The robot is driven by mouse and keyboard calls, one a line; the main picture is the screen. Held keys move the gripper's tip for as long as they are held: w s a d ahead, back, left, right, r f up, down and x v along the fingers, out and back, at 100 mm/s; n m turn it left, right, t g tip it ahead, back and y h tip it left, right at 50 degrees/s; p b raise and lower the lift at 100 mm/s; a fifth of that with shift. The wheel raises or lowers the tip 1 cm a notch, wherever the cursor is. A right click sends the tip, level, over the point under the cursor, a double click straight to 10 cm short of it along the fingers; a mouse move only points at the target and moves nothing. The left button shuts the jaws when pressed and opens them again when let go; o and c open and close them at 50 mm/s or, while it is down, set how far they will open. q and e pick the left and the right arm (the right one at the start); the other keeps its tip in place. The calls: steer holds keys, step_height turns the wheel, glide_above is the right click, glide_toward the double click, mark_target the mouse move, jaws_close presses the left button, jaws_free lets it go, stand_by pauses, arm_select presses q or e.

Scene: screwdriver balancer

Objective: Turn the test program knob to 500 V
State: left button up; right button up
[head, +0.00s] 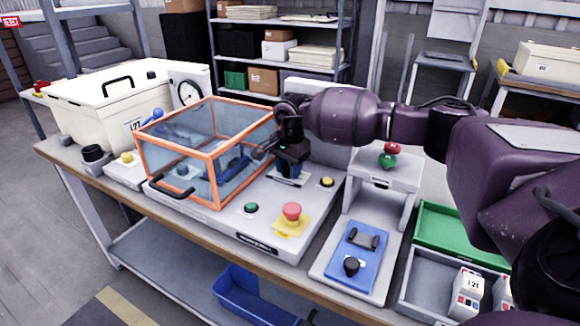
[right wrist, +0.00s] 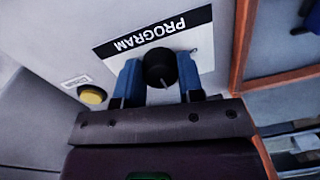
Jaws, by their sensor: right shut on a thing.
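The black test program knob (right wrist: 159,66) shows in the right wrist view, in front of a white plate with the word PROGRAM (right wrist: 165,35) upside down. A pale pointer line on the knob points towards the bottom of that view. No voltage marks are readable. My right gripper (right wrist: 160,78) has its two blue fingers on either side of the knob and is shut on it. In the head view my right gripper (head: 291,160) reaches down to the panel right of the orange-framed box and hides the knob. My left gripper is not in view.
The clear box with orange frame (head: 208,150) stands close left of my gripper. A yellow button (head: 326,182), a red mushroom button (head: 291,211) and a green button (head: 251,208) lie nearby. A grey stand (head: 385,172) is to the right.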

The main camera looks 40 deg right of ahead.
steer(key=shift+r+m, duration=0.1)
steer(key=shift+m, duration=0.5)
steer(key=o, duration=0.9)
steer(key=shift+o, duration=0.2)
step_height(320, 180, up, 11)
steer(key=p, duration=0.1)
steer(key=shift+s+p, duration=0.25)
steer(key=shift+p, duration=0.1)
